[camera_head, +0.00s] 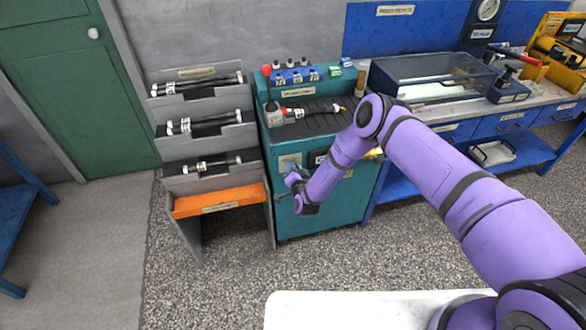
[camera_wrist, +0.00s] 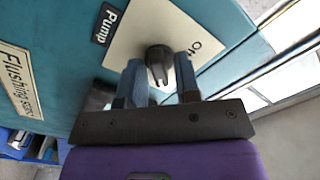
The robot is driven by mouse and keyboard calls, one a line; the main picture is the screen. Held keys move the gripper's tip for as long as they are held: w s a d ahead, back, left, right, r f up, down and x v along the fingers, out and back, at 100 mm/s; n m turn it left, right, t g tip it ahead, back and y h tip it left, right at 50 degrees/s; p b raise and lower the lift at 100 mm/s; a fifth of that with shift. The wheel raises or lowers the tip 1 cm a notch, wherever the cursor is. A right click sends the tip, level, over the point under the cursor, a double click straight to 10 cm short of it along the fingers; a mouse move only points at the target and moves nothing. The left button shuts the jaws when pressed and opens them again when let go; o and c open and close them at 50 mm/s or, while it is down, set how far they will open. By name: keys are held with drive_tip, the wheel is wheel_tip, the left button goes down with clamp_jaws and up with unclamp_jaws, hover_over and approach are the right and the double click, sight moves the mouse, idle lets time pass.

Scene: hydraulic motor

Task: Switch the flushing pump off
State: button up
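The pump switch is a dark rotary knob (camera_wrist: 158,56) on a pale plate (camera_wrist: 128,40) in the wrist view. A black "Pump" label (camera_wrist: 106,22) is beside the plate, and lettering starting with "O" shows to the right of the knob. My gripper (camera_wrist: 160,64) has its two fingers on either side of the knob, with narrow gaps visible. Whether either finger touches the knob is unclear. In the head view my gripper (camera_head: 291,180) is at the front of the teal flushing cabinet (camera_head: 340,205), partly covering the light switch plate (camera_head: 290,161).
A grey rack (camera_head: 212,150) with several dark cylindrical parts and an orange shelf (camera_head: 220,200) stands just left of the cabinet. The cabinet top holds a red-and-grey tool (camera_head: 300,111) and small control boxes. A blue workbench (camera_head: 480,125) is on the right. Speckled floor lies open in front.

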drive_tip(key=shift+c, duration=0.8)
drive_tip(key=shift+n, duration=0.3)
drive_tip(key=n, duration=1.7)
drive_tip(key=shift+s+a, duration=0.1)
drive_tip(key=shift+a, duration=0.15)
drive_tip(key=shift+n, duration=0.3)
drive_tip(key=o, duration=0.6)
